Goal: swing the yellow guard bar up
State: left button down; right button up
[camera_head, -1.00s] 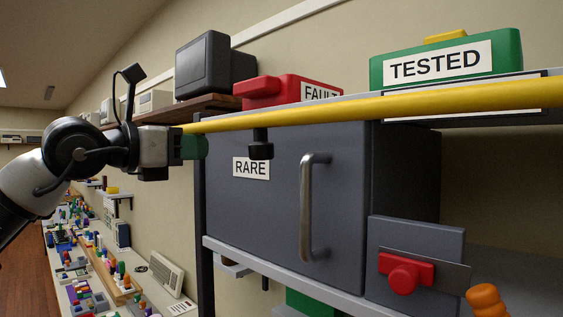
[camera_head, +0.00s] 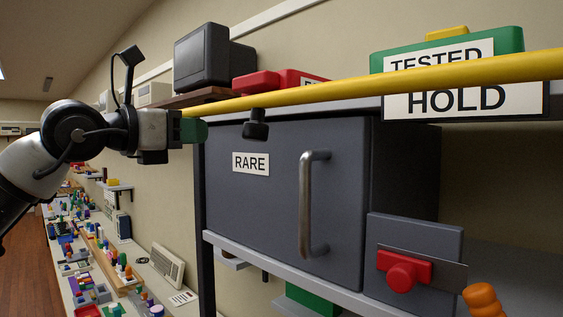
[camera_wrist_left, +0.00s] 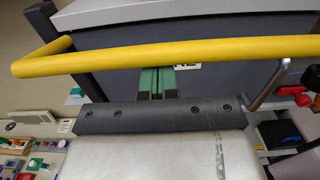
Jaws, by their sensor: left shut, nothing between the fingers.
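The yellow guard bar (camera_head: 420,80) runs across the front of the dark grey cabinet (camera_head: 230,205), near its top edge, rising to the right. It now crosses the TESTED sign and the upper edge of the HOLD sign. In the left wrist view the bar (camera_wrist_left: 200,52) spans the picture and bends at the left end. My left gripper (camera_head: 195,130) is shut and empty, its green fingers just under the bar's left end. In the wrist view the fingertips (camera_wrist_left: 156,72) reach the bar's lower edge; I cannot tell if they touch. My right gripper is not in view.
The cabinet has an upright metal handle (camera_head: 305,205) and a RARE label. A red box (camera_head: 262,82) and a green box (camera_head: 510,42) stand on top. A panel with a red knob (camera_head: 402,272) and an orange part (camera_head: 482,298) stand at lower right.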

aim_at(189, 109)
pick_arm(q)
jog(key=shift+r, duration=0.15)
jog(key=shift+w+d+r+p, duration=0.1)
jog(key=shift+r+p, duration=0.45)
jog(key=shift+r, duration=0.05)
jog(key=shift+w+d+r+p, duration=0.15)
jog(key=shift+w+r+p, duration=0.05)
jog(key=shift+r+p, duration=0.55)
jog(key=shift+d+r, duration=0.1)
jog(key=shift+r, duration=0.05)
jog(key=shift+w+d+r+p, duration=0.3)
jog(key=shift+w+r+p, duration=0.05)
jog(key=shift+r+p, duration=0.15)
